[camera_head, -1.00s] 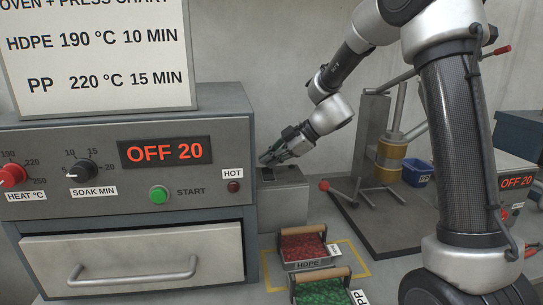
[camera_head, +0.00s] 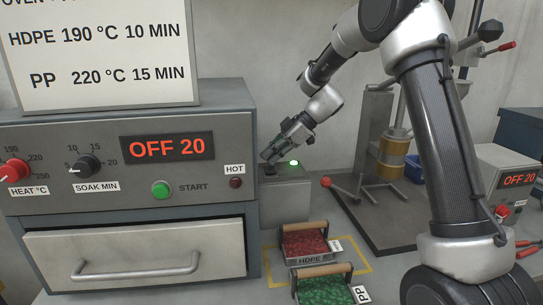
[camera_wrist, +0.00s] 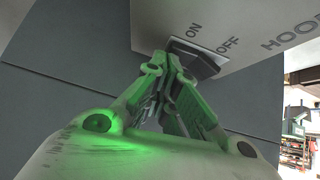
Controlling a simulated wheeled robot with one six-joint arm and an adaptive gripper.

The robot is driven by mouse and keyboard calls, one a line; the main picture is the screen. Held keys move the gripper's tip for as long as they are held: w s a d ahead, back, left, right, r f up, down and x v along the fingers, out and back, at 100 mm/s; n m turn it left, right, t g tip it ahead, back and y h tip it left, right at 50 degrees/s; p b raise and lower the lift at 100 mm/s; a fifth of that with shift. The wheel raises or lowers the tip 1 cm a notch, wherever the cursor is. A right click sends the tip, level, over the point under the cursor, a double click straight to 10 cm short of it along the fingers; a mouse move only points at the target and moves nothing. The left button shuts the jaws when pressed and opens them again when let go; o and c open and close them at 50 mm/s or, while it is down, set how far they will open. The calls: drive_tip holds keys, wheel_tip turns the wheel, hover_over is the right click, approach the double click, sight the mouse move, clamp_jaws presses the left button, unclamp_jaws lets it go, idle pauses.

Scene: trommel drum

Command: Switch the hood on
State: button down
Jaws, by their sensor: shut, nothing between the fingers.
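The hood switch box (camera_head: 285,198) is a grey block beside the oven. Its face in the wrist view reads HOOD (camera_wrist: 288,34), with ON and OFF beside a dark rocker switch (camera_wrist: 208,62). A small green lamp (camera_head: 294,162) on top of the box is lit. My gripper (camera_head: 268,157) is shut and empty, with its fingertips (camera_wrist: 168,62) close to the rocker. Whether they touch it I cannot tell. Green light falls on my gripper in the wrist view. The fingers partly hide the switch.
The oven (camera_head: 120,215) stands left, its display reading OFF 20. Red (camera_head: 304,243) and green (camera_head: 325,290) trays lie in front of the box. A press (camera_head: 375,150) with a red-knobbed lever stands right. Another OFF 20 unit (camera_head: 508,185) is at far right.

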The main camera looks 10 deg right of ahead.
sight(274, 168)
drive_tip(key=shift+s, duration=0.1)
drive_tip(key=shift+s+r, duration=0.15)
drive_tip(key=shift+s, duration=0.6)
drive_tip(key=r, duration=0.4)
drive_tip(key=shift+d+r, duration=0.25)
drive_tip(key=shift+r, duration=0.1)
drive_tip(key=v, duration=0.9)
drive_tip(key=shift+d, duration=0.1)
